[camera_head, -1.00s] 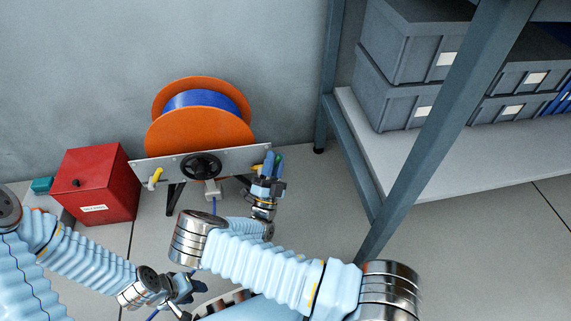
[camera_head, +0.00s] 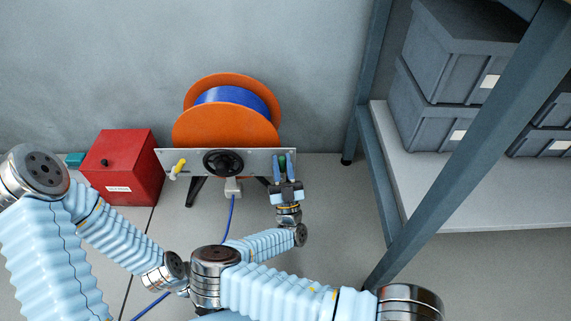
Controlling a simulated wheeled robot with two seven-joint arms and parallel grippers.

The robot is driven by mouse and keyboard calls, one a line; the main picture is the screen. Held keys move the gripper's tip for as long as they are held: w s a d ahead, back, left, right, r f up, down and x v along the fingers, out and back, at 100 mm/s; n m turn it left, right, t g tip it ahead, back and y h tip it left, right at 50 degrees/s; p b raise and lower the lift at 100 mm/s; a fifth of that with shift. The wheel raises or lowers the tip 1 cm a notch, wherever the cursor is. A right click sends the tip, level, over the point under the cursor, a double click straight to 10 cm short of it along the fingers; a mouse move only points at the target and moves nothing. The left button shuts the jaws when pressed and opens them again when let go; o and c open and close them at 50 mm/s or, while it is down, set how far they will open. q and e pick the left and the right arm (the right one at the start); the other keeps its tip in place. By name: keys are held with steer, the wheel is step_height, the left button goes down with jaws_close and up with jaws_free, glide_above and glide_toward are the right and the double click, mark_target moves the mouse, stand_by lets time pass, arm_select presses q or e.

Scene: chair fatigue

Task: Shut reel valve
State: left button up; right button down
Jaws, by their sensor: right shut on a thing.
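The hose reel (camera_head: 228,128) has orange side discs and a blue hose wound on it. A grey metal panel (camera_head: 262,158) runs across its front, with a black handwheel (camera_head: 223,163) in the middle. A yellow lever (camera_head: 178,168) stands out at the panel's left end. My right gripper (camera_head: 284,170) is at the panel's right end, jaws pointing up, shut on the right-hand yellow valve lever, which its fingers hide. My left arm reaches in at lower left; its gripper is hidden behind my right arm.
A red box (camera_head: 122,168) stands left of the reel, with a small teal item (camera_head: 75,159) beside it. A blue hose (camera_head: 230,215) runs from the panel down across the floor. A metal shelf (camera_head: 480,195) with grey bins (camera_head: 440,100) stands at the right.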

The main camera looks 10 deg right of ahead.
steer(key=shift+a+n+y, duration=0.1)
steer(key=shift+n+y, duration=0.2)
steer(key=c, duration=1)
jaws_free()
